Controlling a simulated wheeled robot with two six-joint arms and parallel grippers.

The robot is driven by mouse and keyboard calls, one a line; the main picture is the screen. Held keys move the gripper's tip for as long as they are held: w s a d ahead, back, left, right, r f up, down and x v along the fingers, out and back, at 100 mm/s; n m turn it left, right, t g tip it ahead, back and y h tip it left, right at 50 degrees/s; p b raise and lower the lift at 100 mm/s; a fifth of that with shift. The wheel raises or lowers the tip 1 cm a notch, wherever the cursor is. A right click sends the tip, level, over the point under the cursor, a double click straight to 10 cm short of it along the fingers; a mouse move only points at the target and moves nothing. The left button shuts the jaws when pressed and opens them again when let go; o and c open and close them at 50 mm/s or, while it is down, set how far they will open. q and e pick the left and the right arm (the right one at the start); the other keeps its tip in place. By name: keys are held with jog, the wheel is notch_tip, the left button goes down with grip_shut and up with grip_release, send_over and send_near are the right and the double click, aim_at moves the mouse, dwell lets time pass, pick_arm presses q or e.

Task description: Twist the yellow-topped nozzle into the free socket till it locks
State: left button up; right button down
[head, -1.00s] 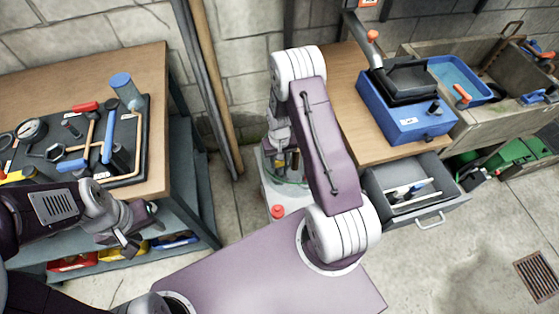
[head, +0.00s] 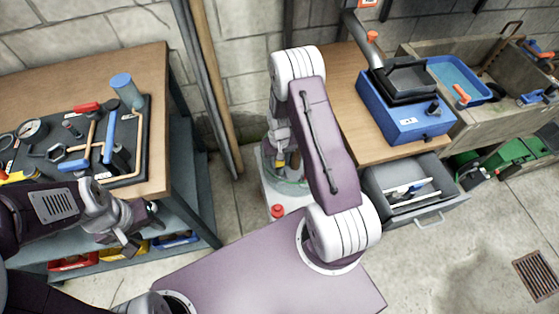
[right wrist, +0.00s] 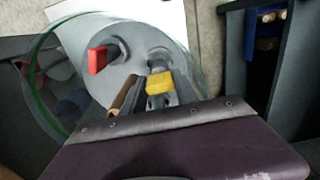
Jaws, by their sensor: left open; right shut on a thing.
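The yellow-topped nozzle (right wrist: 158,82) shows in the right wrist view as a yellow block, with my right gripper (right wrist: 157,97) shut on it. A grey round socket (right wrist: 160,55) lies just beyond the yellow top. I cannot tell whether the nozzle is inside it or only in front of it. A red-topped nozzle (right wrist: 97,59) stands in the other socket on the left. Both are on a pale round face inside a clear, green-edged rim (right wrist: 33,75). In the head view my right arm mostly hides this. My left gripper (head: 143,228) is open and empty beside the left bench.
The left bench (head: 60,72) holds a black tool mat (head: 140,150) and a blue-capped cylinder (head: 125,90). The right bench (head: 335,65) carries a blue machine (head: 400,115) above an open drawer (head: 385,180). A red button (head: 277,211) is on the white housing (head: 270,190).

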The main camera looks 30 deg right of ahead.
aim_at(280, 166)
jog(key=shift+f, duration=0.1)
jog(key=shift+f+b, duration=0.55)
jog(key=shift+f, duration=0.15)
jog(key=shift+f, duration=0.15)
jog(key=shift+f+b, duration=0.45)
jog(key=shift+f, duration=0.15)
jog(key=shift+f+b, duration=0.35)
jog(key=shift+f, duration=0.1)
dwell(0.5)
jog(key=n, duration=0.2)
jog(key=shift+n+p, duration=0.3)
jog(key=shift+n, duration=0.1)
jog(key=n, duration=0.4)
jog(key=n+p, duration=0.1)
jog(key=n, duration=0.5)
